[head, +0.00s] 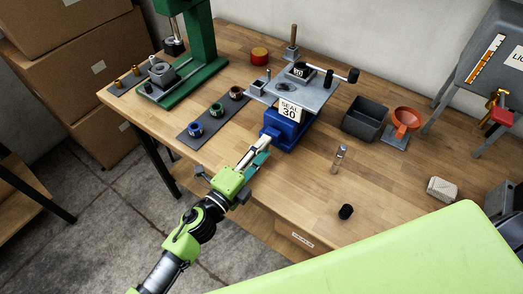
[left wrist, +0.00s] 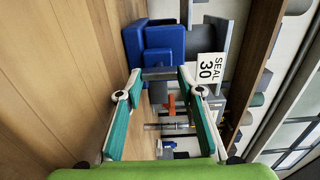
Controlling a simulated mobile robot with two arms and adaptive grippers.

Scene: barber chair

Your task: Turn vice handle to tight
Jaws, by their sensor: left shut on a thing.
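The blue vice (head: 287,124) stands at the front edge of the wooden workbench, below a grey plate with a "SEAL 30" card. It also shows in the left wrist view (left wrist: 150,42). My left gripper (head: 264,145) reaches the front of the vice from the left. In the left wrist view, its fingertips (left wrist: 159,74) close on the ends of the grey vice handle (left wrist: 158,73), which lies crosswise between them. In the head view the handle is largely hidden by the fingers. My right gripper is not in view.
The workbench (head: 300,180) holds a green press (head: 204,50), a dark strip with coloured rings (head: 213,112), a grey bin (head: 366,119) and an orange funnel (head: 406,119). A small glass vial (head: 339,158) and a black cap (head: 345,211) stand right of the vice.

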